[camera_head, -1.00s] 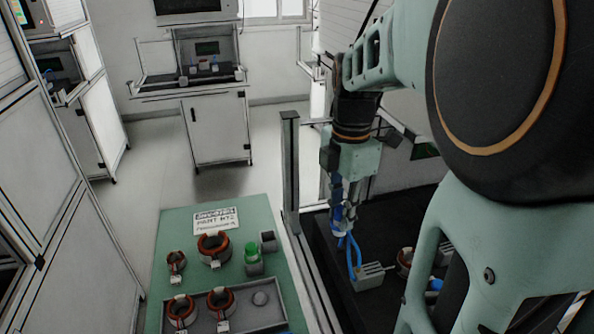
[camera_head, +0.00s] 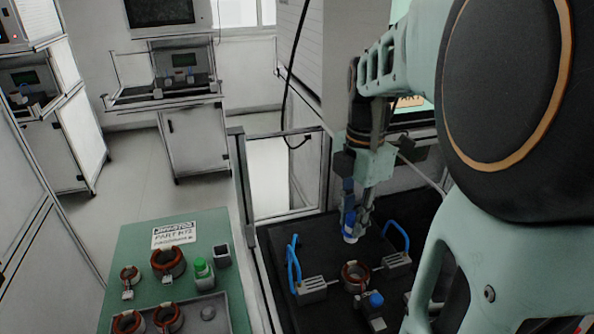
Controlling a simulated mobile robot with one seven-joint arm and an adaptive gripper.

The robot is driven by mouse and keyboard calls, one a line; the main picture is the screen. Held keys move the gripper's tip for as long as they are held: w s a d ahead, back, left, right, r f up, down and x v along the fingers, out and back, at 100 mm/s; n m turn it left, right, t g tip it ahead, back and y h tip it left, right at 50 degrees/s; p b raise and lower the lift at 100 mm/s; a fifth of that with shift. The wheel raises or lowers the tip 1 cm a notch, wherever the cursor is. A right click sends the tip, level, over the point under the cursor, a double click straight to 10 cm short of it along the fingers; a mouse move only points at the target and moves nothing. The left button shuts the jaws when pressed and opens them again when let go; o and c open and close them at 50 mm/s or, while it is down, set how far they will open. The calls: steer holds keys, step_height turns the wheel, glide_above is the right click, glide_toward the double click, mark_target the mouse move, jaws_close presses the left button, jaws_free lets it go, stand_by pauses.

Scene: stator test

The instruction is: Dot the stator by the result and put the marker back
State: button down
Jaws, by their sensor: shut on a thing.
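My gripper (camera_head: 359,200) is shut on a blue marker (camera_head: 349,222), held roughly upright above the black test bench, behind the copper-wound stator (camera_head: 355,276) and apart from it. The stator lies between two grey clamp blocks, one left (camera_head: 312,290) and one right (camera_head: 396,261). A blue-topped piece (camera_head: 376,300) stands in a dark holder in front of the stator; I cannot tell whether it is a marker. A green-capped marker (camera_head: 202,268) stands in a holder on the green mat. Beside it is a dark square holder (camera_head: 222,254) that looks empty. Any dot on the stator is too small to tell.
The green mat (camera_head: 135,260) carries several more stators, a paper sign (camera_head: 174,235) and a grey tray (camera_head: 235,312). Blue hoses (camera_head: 293,262) rise by the clamps. A metal post (camera_head: 241,185) stands between mat and bench. A partly hidden lit screen (camera_head: 408,102) shows behind my arm.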

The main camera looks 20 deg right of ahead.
steer(key=shift+s+d, duration=0.15)
steer(key=shift+d, duration=0.45)
steer(key=shift+f+b, duration=2.05)
steer(key=shift+f, duration=0.3)
steer(key=shift+f+b, duration=0.35)
steer(key=shift+f, duration=0.35)
step_height(320, 180, up, 6)
steer(key=p, duration=0.5)
steer(key=shift+r, duration=0.1)
steer(key=shift+a, duration=0.1)
